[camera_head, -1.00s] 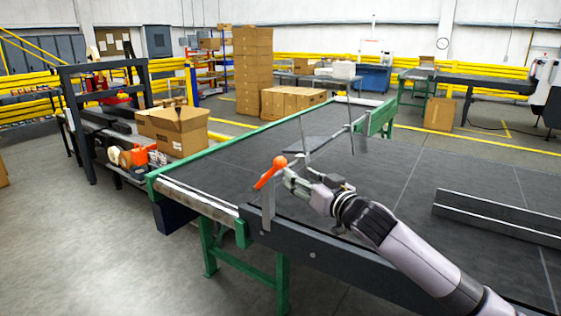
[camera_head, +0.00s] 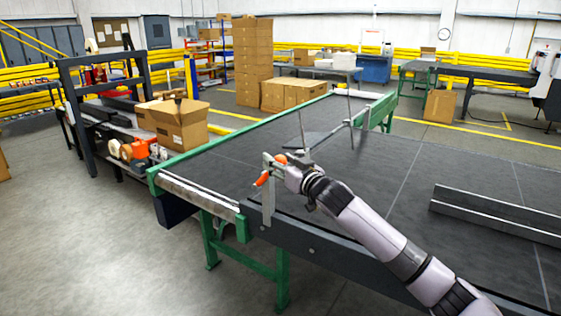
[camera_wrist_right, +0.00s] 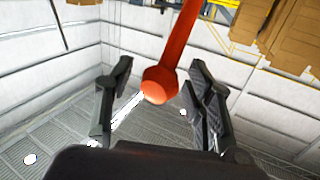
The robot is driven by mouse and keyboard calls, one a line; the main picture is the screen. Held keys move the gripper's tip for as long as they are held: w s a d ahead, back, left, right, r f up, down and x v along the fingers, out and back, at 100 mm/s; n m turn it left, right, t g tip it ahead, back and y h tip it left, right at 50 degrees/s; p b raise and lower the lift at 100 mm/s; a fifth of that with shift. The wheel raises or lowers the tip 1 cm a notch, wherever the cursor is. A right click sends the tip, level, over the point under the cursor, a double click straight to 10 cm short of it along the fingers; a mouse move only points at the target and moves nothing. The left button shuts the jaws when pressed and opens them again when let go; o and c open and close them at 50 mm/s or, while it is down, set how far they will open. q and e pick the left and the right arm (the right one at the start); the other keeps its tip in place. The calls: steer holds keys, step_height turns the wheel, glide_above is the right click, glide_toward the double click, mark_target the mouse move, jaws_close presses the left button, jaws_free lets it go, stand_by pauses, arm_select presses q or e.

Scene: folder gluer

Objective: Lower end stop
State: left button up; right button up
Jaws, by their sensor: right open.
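The end stop's orange lever (camera_head: 262,179) sits at the top of a grey upright post (camera_head: 268,205) on the conveyor's near edge. A grey cross bar (camera_head: 330,138) with thin upright rods runs from there across the belt. My right gripper (camera_head: 282,174) is at the lever and partly hides it. In the right wrist view the lever's shaft (camera_wrist_right: 180,48) comes down from the top, and its round knob (camera_wrist_right: 160,84) lies between the two spread fingers (camera_wrist_right: 155,100). The fingers are open, with gaps showing beside the knob. My left gripper is not in view.
The dark belt (camera_head: 400,180) is wide and mostly bare. A long low metal rail (camera_head: 495,215) lies on it at right. An open cardboard box (camera_head: 180,125) stands on the machine at left. Stacked cartons (camera_head: 252,65) stand behind. Grey floor is free at front left.

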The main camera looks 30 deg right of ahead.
jaws_close()
stand_by(0.5)
